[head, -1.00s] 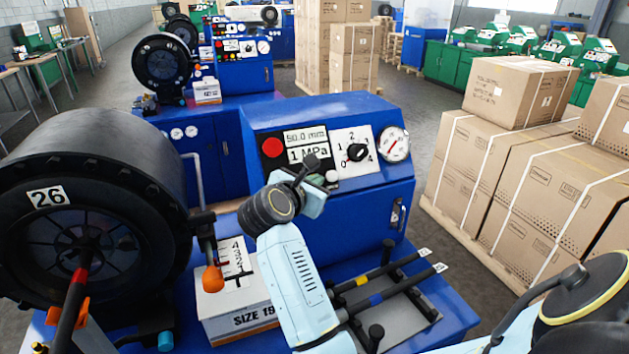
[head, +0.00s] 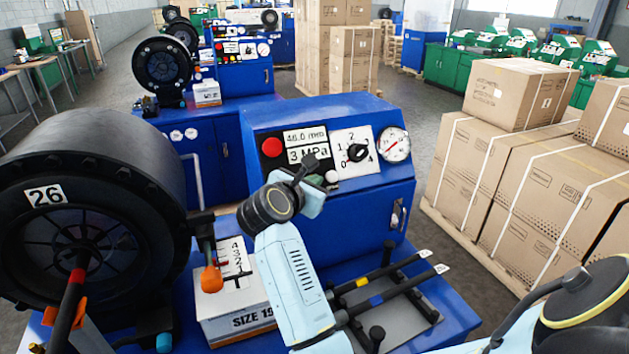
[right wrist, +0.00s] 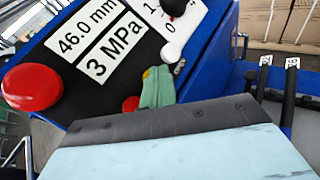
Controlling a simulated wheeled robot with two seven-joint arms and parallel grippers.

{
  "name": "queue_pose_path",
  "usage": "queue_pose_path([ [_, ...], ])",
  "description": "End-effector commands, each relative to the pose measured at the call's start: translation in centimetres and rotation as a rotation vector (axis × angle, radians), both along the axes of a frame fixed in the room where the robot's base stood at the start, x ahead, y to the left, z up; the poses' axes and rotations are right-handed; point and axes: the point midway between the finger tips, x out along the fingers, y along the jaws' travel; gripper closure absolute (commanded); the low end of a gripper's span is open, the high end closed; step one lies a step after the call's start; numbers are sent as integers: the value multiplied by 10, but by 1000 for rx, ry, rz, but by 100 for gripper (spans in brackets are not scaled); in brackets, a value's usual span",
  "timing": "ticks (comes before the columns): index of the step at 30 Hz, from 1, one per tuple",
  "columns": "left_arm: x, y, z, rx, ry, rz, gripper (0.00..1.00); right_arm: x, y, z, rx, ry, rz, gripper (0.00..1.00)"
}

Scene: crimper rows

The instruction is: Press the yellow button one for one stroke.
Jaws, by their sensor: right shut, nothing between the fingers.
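The blue machine's control panel (head: 272,163) has a big red button, also in the right wrist view (right wrist: 32,88), and displays (head: 305,136) reading 46.0 mm and 3 MPa. My right gripper (head: 311,162) is shut and empty, its tip at the panel's lower buttons and covering part of them. In the right wrist view, a small yellow patch (right wrist: 147,73), perhaps the yellow button, shows at the edge of the green fingertip (right wrist: 157,90). I cannot tell whether they touch. A small red button (right wrist: 131,103) sits beside the tip. My left gripper is out of view.
A rotary selector (head: 357,152) and a pressure gauge (head: 394,145) are right of the displays. A black drum marked 26 (head: 90,150) stands left. A white SIZE 19 box (head: 235,310) and black rods (head: 390,285) lie below. Strapped cartons (head: 520,170) stand right.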

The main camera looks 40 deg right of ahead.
Motion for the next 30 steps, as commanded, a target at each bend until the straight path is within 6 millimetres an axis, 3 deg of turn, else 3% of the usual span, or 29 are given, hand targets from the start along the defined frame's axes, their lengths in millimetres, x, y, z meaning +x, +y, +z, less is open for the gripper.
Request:
queue_pose_path([
  [22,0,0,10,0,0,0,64,-15,5,10,0,1,0,100],
  [30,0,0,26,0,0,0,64,-35,11,26,2,0,0,100],
])
